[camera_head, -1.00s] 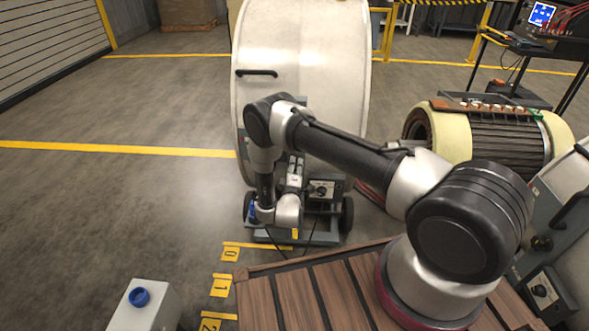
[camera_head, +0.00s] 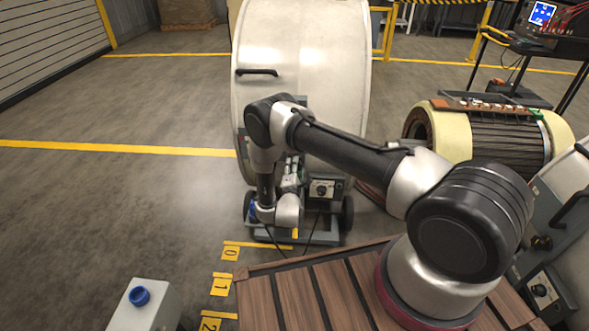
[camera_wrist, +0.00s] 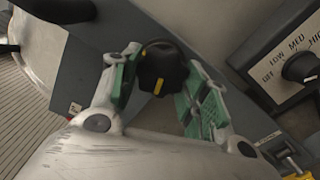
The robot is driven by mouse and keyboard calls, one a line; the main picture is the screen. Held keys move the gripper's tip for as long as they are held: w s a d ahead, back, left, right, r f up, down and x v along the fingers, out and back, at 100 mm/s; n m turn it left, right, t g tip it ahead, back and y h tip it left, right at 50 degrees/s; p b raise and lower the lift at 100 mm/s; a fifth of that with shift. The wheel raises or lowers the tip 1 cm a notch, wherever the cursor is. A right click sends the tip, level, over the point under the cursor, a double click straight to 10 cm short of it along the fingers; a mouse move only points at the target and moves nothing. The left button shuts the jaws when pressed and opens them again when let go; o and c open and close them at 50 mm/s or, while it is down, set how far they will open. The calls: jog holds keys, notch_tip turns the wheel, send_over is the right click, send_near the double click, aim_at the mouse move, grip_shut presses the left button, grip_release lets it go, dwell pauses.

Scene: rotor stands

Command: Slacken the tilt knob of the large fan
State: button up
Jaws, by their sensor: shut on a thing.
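The large fan (camera_head: 300,50) is a big white drum on a wheeled base, standing beyond my arm. Its tilt knob (camera_wrist: 162,66) is black and lobed with a yellow mark, and sits on a grey bracket in the wrist view. My gripper (camera_wrist: 156,82) is shut on the knob, with one green-padded finger on each side. In the head view my gripper (camera_head: 291,172) is low in front of the drum, and the knob is hidden there.
A speed dial (camera_wrist: 301,67) marked OFF, LOW, MED and more sits close right of my gripper, with a toggle switch (camera_wrist: 289,163) below. A wooden slatted deck (camera_head: 290,300), a wound stator (camera_head: 490,135) and another unit (camera_head: 560,215) stand nearer right.

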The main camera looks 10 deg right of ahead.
dwell(0.3)
jog(key=o, duration=1)
jog(key=v, duration=1.2)
